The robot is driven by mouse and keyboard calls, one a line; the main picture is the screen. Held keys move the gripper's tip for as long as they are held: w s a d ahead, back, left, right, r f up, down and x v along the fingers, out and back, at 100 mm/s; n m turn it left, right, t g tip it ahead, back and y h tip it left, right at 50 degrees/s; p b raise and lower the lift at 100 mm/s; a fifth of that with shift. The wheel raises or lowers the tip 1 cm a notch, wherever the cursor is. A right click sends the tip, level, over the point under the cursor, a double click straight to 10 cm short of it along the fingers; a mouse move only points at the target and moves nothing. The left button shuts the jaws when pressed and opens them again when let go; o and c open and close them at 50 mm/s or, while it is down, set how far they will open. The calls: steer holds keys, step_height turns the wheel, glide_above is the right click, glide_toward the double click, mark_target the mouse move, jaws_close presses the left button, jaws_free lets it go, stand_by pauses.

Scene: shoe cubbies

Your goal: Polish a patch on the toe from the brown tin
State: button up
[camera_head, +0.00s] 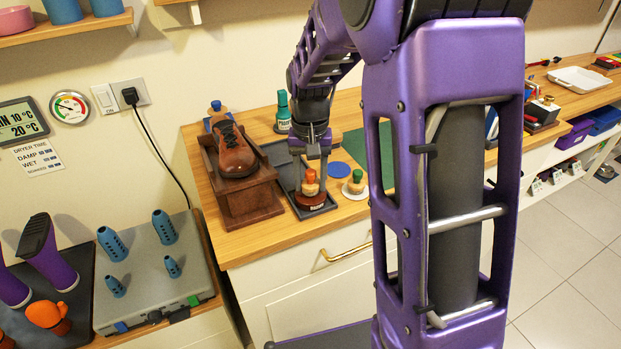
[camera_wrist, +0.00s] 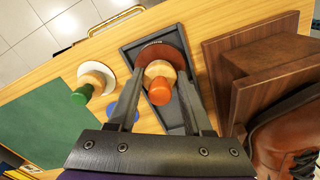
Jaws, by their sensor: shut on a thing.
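My gripper (camera_head: 310,176) is shut on an applicator (camera_head: 310,188) with a pale wooden body and an orange knob. It also shows between the fingers in the wrist view (camera_wrist: 161,93). The applicator is upright at the brown tin (camera_head: 310,206), whose reddish-brown disc shows beyond it in the wrist view (camera_wrist: 166,51). I cannot tell whether it touches the polish. The tin sits on a dark tray (camera_head: 328,206). The brown shoe (camera_head: 234,152) lies to the left on a wooden stand (camera_head: 248,203), toe toward the front; its edge shows at the lower right of the wrist view (camera_wrist: 275,150).
A green-knobbed applicator (camera_head: 357,178) stands on a white disc right of the tray. A blue disc (camera_head: 340,169) and green mat (camera_head: 352,147) lie behind it. A green bottle (camera_head: 283,112) stands at the back. The stand's wall (camera_wrist: 285,92) is close beside my gripper.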

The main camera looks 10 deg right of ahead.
mark_target(311, 172)
steer(key=shift+f, duration=0.4)
stand_by(1.1)
step_height(311, 172, up, 7)
steer(key=p, duration=0.5)
steer(key=shift+r+p, duration=0.1)
steer(key=shift+p, duration=0.25)
stand_by(0.5)
